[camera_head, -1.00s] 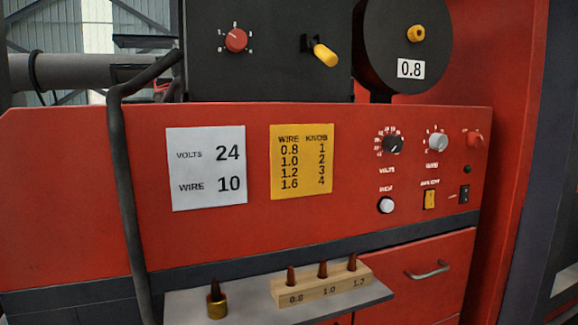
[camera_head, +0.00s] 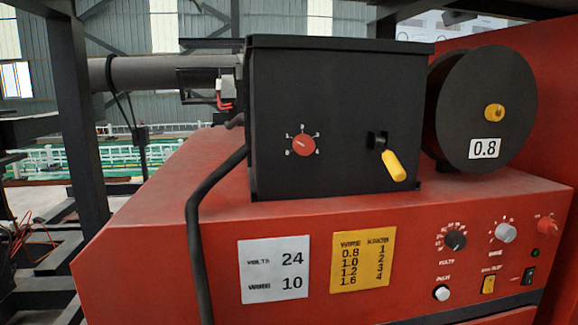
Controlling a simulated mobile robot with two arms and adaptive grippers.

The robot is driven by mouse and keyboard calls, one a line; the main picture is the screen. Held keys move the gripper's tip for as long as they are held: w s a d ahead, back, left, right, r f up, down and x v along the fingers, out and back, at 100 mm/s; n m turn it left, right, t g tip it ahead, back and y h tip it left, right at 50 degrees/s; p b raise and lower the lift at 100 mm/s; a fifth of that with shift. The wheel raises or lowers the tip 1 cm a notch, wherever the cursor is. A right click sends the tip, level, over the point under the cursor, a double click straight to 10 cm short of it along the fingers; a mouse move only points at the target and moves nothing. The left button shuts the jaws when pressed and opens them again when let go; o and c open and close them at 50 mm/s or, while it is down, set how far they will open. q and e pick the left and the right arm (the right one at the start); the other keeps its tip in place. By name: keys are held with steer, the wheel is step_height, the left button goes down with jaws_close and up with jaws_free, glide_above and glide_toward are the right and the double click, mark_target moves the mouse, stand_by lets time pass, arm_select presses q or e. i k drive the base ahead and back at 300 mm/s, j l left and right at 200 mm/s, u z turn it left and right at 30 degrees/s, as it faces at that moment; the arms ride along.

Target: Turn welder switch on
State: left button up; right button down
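The red welder (camera_head: 190,275) fills the lower part of the head view. On the right of its front panel are a yellow rocker switch (camera_head: 489,284) and a small black rocker switch (camera_head: 530,276); their labels are too small to read surely. A small round lamp (camera_head: 535,253) above the black switch looks green. A black dial (camera_head: 455,240), a grey-white dial (camera_head: 505,232), a red knob (camera_head: 547,225) and a white button (camera_head: 441,293) sit around them. Neither of my grippers is in view.
A black feeder box (camera_head: 340,120) with a red knob (camera_head: 304,145) and yellow lever (camera_head: 394,166) stands on top. A wire spool (camera_head: 485,110) marked 0.8 is beside it. A white card (camera_head: 273,270) and a yellow card (camera_head: 362,260) are on the front. A black cable (camera_head: 197,235) hangs at left.

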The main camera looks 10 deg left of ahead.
mark_target(547, 226)
steer(key=z, duration=1.25)
